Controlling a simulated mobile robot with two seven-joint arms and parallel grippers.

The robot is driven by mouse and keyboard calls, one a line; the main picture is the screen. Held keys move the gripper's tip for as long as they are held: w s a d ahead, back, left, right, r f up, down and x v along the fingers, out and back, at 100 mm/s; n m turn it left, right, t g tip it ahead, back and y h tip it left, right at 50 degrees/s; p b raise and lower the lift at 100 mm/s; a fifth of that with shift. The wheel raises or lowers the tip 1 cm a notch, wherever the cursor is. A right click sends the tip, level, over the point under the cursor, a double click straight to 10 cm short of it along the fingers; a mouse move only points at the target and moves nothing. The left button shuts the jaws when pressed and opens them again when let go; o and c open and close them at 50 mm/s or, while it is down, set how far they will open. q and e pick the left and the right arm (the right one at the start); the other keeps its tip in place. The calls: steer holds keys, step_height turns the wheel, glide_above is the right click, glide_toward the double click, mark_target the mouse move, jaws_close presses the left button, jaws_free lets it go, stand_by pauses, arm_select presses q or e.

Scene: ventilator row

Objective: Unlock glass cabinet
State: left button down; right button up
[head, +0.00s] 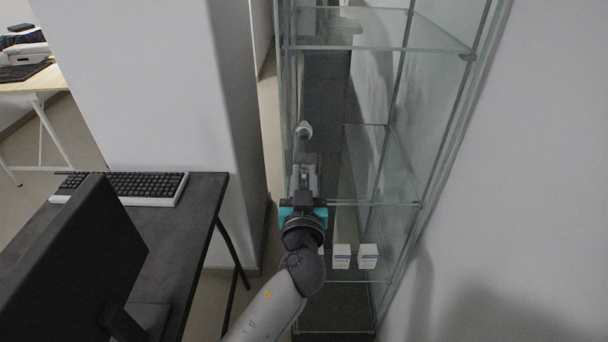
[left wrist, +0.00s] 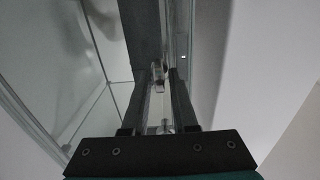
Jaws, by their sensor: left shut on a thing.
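The glass cabinet (head: 385,205) is tall, with clear panes and several glass shelves, at the centre right of the head view. My left gripper (head: 304,170) is in front of its left part, with the fingers pointing toward the glass. A small pale round knob-like part (head: 304,131) shows just beyond the fingertips. In the left wrist view my left gripper (left wrist: 157,98) is shut on a small shiny part (left wrist: 157,76) beside a glass edge. I cannot tell whether this is a key, lock or handle. My right gripper is not in view.
Two small white boxes (head: 354,257) stand on a low cabinet shelf. A dark desk (head: 190,225) with a keyboard (head: 125,187) and a black monitor (head: 70,265) stands at the left. A white wall (head: 510,210) is close on the right.

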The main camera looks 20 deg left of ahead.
arm_select(q)
steer(key=shift+m, duration=0.3)
steer(key=m, duration=0.3)
steer(key=shift+d+m, duration=0.15)
steer(key=shift+m, duration=0.25)
steer(key=m, duration=0.4)
steer(key=shift+w+d+m, duration=0.1)
steer(key=shift+d+m, duration=0.05)
steer(key=shift+m, duration=0.15)
steer(key=m, duration=0.4)
steer(key=shift+d+f+m+p, duration=0.1)
steer(key=shift+m+p, duration=0.2)
steer(key=shift+p, duration=0.05)
steer(key=shift+f+m+p, duration=0.2)
steer(key=shift+m+p, duration=0.35)
steer(key=shift+m, duration=1.55)
steer(key=c, duration=0.9)
jaws_free()
steer(key=shift+w, duration=0.1)
